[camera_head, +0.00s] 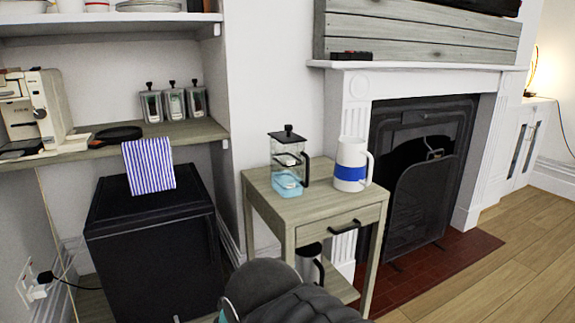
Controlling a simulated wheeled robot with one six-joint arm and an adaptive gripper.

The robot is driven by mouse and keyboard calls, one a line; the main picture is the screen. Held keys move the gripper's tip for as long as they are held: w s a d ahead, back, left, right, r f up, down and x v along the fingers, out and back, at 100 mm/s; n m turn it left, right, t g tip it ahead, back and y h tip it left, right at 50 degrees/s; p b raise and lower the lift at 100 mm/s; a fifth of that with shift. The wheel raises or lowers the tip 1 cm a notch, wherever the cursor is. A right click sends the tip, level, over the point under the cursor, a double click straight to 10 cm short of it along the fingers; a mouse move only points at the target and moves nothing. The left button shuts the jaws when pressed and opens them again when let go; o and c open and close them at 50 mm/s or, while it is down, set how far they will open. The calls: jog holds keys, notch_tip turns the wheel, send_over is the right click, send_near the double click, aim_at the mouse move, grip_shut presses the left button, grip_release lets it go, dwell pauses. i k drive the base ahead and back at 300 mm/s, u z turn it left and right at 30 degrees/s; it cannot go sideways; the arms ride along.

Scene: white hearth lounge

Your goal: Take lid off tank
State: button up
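A clear tank (287,163) with blue in its lower part stands upright on a small wooden side table (262,192). A dark lid (289,137) with a small knob sits on top of it. A dark handle shows on the tank's right side. Part of my dark arm shows at the bottom centre, in front of and below the table. My gripper's fingers are not visible, and nothing touches the tank or lid.
A white jug (351,165) with a blue band stands just right of the tank. Several lidded canisters (174,105), a pan (119,133) and a coffee machine (37,108) are on the left shelf. A fireplace (418,170) is at right; wooden floor (520,255) is clear.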

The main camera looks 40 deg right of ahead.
aim_at(286, 138)
jog(key=u, duration=0.15)
jog(key=i, duration=0.9)
jog(key=z, duration=2.75)
